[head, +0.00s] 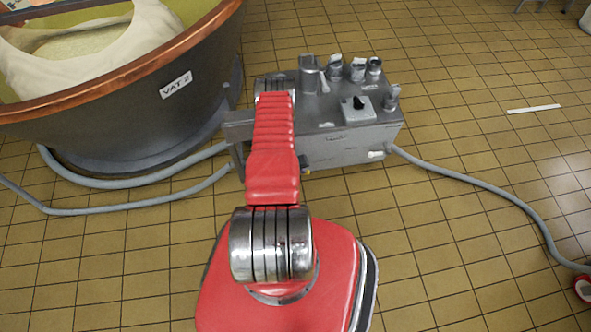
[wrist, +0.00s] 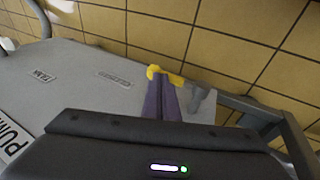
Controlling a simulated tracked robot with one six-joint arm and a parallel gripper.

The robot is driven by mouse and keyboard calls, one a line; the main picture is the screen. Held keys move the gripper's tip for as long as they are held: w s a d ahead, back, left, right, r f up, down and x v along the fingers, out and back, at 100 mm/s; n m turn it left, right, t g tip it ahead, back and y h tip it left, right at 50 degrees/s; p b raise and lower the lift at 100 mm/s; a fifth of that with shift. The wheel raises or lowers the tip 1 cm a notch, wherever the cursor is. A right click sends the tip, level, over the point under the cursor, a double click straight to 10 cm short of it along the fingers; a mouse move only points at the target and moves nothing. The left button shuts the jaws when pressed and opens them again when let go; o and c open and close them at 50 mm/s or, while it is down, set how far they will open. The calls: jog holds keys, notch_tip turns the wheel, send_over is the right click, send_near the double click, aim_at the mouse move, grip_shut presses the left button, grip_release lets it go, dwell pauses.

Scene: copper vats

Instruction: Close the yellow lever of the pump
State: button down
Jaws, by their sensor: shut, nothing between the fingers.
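The pump is a grey metal box (head: 340,135) beside the vat in the head view. Its grey face with "PUM…" lettering (wrist: 70,85) fills the left of the wrist view. The yellow lever (wrist: 153,71) shows in the wrist view just beyond my fingertips, its middle partly covered by them. A grey fitting (wrist: 198,98) is right of it. My gripper (wrist: 162,80) is shut and empty, its purple fingers together at the lever; whether they touch it I cannot tell. In the head view my red arm hides the gripper, and I cannot make out the lever clearly.
A copper-rimmed vat labelled "VAT 2" (head: 160,105) stands on the left. Grey hoses (head: 130,182) run along the floor there, and another hose (head: 490,190) curves right from the pump. A grey frame bar (wrist: 265,112) is right of my fingers. Tiled floor (head: 480,70) is largely clear at right.

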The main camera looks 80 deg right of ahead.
jog(key=shift+s+d, duration=0.1)
notch_tip(320, 180, up, 14)
jog(key=s+a, duration=0.1)
jog(key=a, duration=0.1)
jog(key=shift+a+f, duration=0.15)
jog(key=shift+a, duration=0.1)
dwell(0.5)
